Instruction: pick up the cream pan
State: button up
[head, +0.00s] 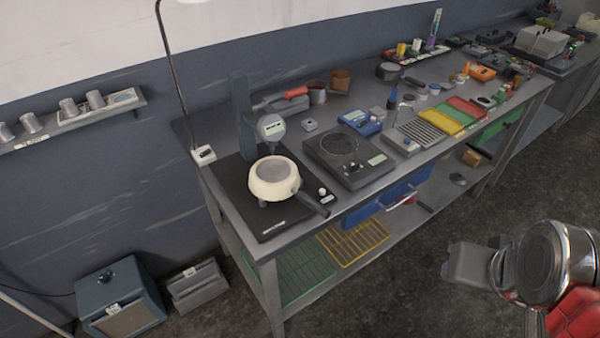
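The cream pan (259,190) sits on the black base plate (238,207) of a gauge stand, at the near left end of the workbench. Its round top face is grey, and I cannot tell whether it is the pan's inside or its underside. Its dark handle (314,205) points to the lower right, toward the bench's front edge. A round gauge (271,127) hangs just above the pan's back edge. My gripper (468,265) seems to be the grey part at the lower right, beside my chrome and red arm. It is well away from the pan, and its fingers are not clear.
A dark hotplate-like device (349,156) stands just right of the pan. The gauge's upright column (241,115) rises behind it. Tools and coloured trays (446,120) crowd the bench further right. Bare floor (400,290) lies in front of the bench.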

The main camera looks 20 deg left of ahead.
aim_at(275, 178)
jog(key=z, duration=0.7)
jog(key=k, duration=0.85)
jog(key=u, duration=1.8)
jog(key=i, duration=0.65)
